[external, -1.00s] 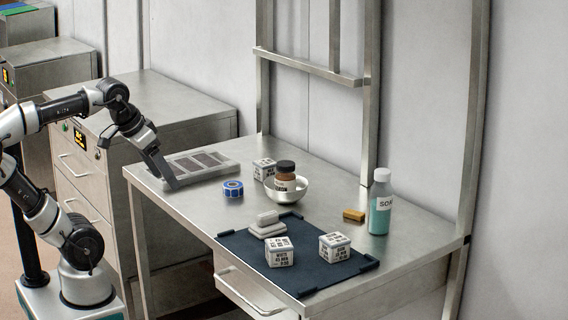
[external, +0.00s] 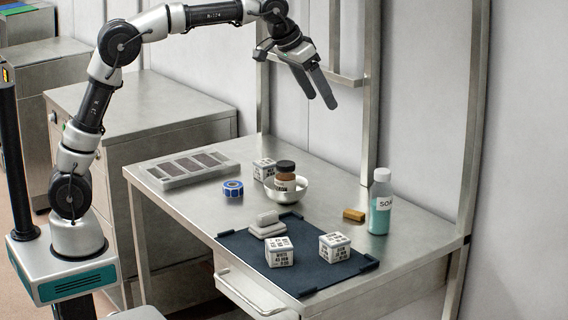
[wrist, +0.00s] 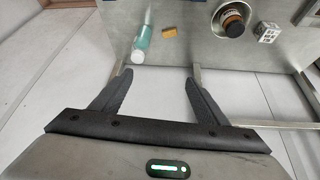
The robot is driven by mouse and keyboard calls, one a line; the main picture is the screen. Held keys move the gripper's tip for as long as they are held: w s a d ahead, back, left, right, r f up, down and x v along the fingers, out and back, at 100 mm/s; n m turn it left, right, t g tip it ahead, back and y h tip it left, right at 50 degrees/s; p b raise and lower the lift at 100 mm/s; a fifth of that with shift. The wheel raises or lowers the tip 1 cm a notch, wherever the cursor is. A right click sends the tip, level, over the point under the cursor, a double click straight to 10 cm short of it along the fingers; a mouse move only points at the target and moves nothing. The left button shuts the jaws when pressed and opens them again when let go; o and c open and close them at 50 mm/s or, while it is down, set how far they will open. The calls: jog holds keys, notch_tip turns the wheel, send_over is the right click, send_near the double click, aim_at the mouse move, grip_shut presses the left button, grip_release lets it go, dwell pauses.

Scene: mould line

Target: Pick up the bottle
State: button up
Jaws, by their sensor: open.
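The bottle (external: 380,208) is clear with teal liquid, a white cap and a white label reading "SO…". It stands upright at the right back of the steel table (external: 190,208). In the wrist view the bottle (wrist: 145,38) shows at upper centre-left, beyond the fingertips and apart from them. My gripper (external: 322,100) is open and empty, raised high above the back of the table, fingers tilted down to the right. In the wrist view both fingers of my gripper (wrist: 159,76) are spread with nothing between them.
A yellow-brown block (external: 353,215) lies just left of the bottle. A bowl (external: 299,191) holds a dark-capped brown jar (external: 285,182). A dark mat (external: 300,280) carries white cubes and pale blocks. A blue tape roll (external: 233,188) and grey tray (external: 190,168) sit left. Frame posts (external: 369,120) rise behind.

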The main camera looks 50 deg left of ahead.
jog(key=w+d+f+p, duration=0.3)
jog(key=w+d+f, duration=0.25)
jog(key=d, duration=0.25)
send_near(373, 189)
jog(key=shift+m, duration=0.3)
jog(key=x, duration=1)
jog(key=shift+w+f, duration=0.15)
jog(key=shift+f, duration=0.15)
jog(key=x, duration=0.5)
jog(key=shift+f+p, duration=0.3)
jog(key=shift+f, duration=0.05)
jog(key=c, duration=1.3)
